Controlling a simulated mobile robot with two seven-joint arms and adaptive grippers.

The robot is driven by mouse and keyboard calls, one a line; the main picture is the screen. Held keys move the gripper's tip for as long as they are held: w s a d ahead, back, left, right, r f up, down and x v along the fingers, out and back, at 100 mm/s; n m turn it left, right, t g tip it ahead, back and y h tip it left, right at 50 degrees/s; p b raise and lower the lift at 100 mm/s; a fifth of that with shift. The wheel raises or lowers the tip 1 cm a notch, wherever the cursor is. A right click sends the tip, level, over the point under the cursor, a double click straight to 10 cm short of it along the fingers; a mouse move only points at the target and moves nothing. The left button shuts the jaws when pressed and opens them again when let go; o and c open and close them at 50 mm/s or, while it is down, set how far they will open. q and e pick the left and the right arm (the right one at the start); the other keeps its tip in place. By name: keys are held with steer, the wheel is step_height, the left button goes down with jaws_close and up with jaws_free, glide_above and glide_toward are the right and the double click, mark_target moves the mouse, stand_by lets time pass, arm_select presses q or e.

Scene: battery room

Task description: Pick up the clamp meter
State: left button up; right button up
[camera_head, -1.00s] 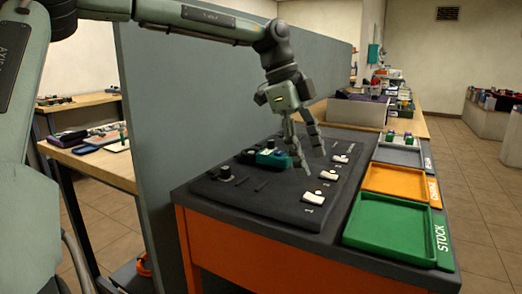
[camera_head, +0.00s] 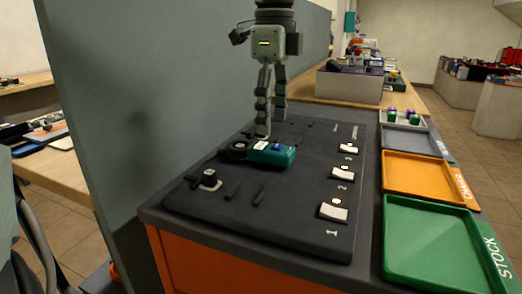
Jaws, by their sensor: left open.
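One fingertip shows just behind the meter's body in the picture, the other further back. I cannot tell whether the near finger touches the meter. My right gripper is not in view.
A black knob (camera_head: 209,179) stands on the board's left, and white switches (camera_head: 333,212) line its right. Green (camera_head: 432,240), orange (camera_head: 425,176) and grey (camera_head: 410,140) trays sit at the right. A grey partition (camera_head: 130,120) rises along the left.

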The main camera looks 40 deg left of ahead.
mark_target(272, 147)
arm_select(q)
step_height(272, 147, down, 6)
steer(key=shift+s+d+r, duration=0.1)
steer(key=shift+s+r, duration=0.05)
steer(key=shift+f, duration=0.25)
steer(key=c, duration=0.3)
jaws_close()
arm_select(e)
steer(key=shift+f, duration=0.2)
arm_select(q)
steer(key=shift+r, duration=0.1)
